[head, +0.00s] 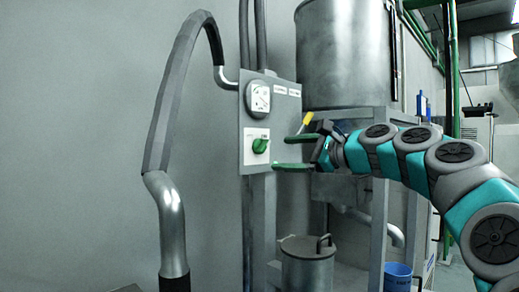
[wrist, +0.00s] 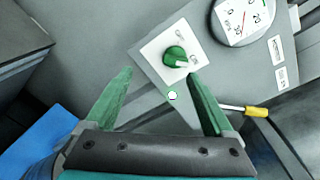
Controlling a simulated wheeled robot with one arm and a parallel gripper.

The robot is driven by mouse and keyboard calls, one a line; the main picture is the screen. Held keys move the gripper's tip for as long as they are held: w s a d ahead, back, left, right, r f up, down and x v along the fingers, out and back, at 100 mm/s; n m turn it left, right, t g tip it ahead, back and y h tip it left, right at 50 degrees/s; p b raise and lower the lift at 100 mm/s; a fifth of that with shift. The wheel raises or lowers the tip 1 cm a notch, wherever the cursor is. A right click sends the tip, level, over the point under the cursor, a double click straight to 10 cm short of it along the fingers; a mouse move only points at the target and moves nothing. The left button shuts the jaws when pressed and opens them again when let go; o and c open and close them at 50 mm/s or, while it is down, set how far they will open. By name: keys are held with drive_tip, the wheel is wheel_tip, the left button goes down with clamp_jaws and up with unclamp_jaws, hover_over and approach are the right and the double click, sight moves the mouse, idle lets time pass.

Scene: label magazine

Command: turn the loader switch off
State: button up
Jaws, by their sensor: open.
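The loader switch is a green rotary knob (head: 260,145) on a white plate, mounted on a grey panel (head: 250,175) on the wall. In the wrist view the knob (wrist: 176,56) sits ahead of the fingertips, its pointer end toward the lower right; the small marks on its plate are too blurred to read. My gripper (head: 286,152) has green fingers and is open, just right of the panel in the head view. In the wrist view my gripper (wrist: 160,82) has its fingers spread, with the knob roughly between and beyond them. They appear apart from the knob.
A round white gauge (head: 258,98) is above the knob on the panel. A yellow-handled lever (head: 306,119) shows close to my gripper. A large metal drum (head: 343,55) stands behind, with a lidded metal pot (head: 306,268) and a blue bucket (head: 398,277) below.

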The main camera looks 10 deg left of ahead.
sight(265, 146)
drive_tip(key=shift+m+t, duration=0.3)
drive_tip(key=shift+m, duration=0.2)
drive_tip(key=shift+w+a+r+p, duration=0.1)
drive_tip(key=shift+w+a+r, duration=0.15)
drive_tip(key=shift+w+a, duration=0.75)
drive_tip(key=shift+w+a+r+p, duration=0.1)
drive_tip(key=shift+w+a+r, duration=0.2)
drive_tip(key=shift+w+a, duration=0.7)
drive_tip(key=shift+w+a+r+p, duration=0.1)
drive_tip(key=shift+w+a+r, duration=0.15)
drive_tip(key=shift+w+a, duration=0.75)
drive_tip(key=shift+w+d, duration=0.2)
drive_tip(key=shift+d, duration=0.05)
drive_tip(key=c, duration=1.4)
